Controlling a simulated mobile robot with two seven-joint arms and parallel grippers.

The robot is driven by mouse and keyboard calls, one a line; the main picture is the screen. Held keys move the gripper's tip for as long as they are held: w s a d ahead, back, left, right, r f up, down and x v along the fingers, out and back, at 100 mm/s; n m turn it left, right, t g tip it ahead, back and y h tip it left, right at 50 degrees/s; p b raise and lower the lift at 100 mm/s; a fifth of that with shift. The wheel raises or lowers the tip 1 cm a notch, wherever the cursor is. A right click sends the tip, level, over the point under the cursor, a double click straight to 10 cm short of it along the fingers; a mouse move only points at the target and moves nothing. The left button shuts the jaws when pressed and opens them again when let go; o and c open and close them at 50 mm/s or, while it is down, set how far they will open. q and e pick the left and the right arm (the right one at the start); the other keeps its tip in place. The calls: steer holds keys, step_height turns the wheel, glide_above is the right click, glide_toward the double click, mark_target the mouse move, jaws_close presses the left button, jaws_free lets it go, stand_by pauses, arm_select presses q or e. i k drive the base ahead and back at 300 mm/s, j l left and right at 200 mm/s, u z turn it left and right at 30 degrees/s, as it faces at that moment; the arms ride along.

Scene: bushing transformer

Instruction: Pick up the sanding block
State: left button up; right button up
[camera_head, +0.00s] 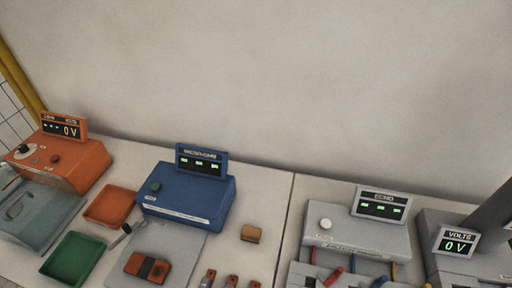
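A small tan-brown block (251,233), which looks like the sanding block, lies on the light table right of the blue box, with clear table around it. A larger orange-brown block with a dark band (147,267) lies on a grey mat (182,243) in front of the blue box. I cannot fully tell from its look which block is for sanding. Neither of my grippers shows in this view.
A blue micro-ohm meter (187,194), an orange voltage unit (62,160) and a grey box with a display (350,238) stand along the back. A green tray (73,260) and an orange tray (110,206) are at left. Several small brown-and-metal parts (231,283) lie at the front edge.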

mark_target(250, 234)
steer(key=i, duration=0.15)
steer(key=k, duration=0.4)
steer(key=l+u, duration=0.35)
steer(key=l, duration=0.15)
steer(key=l+u, duration=0.35)
steer(key=l, duration=0.15)
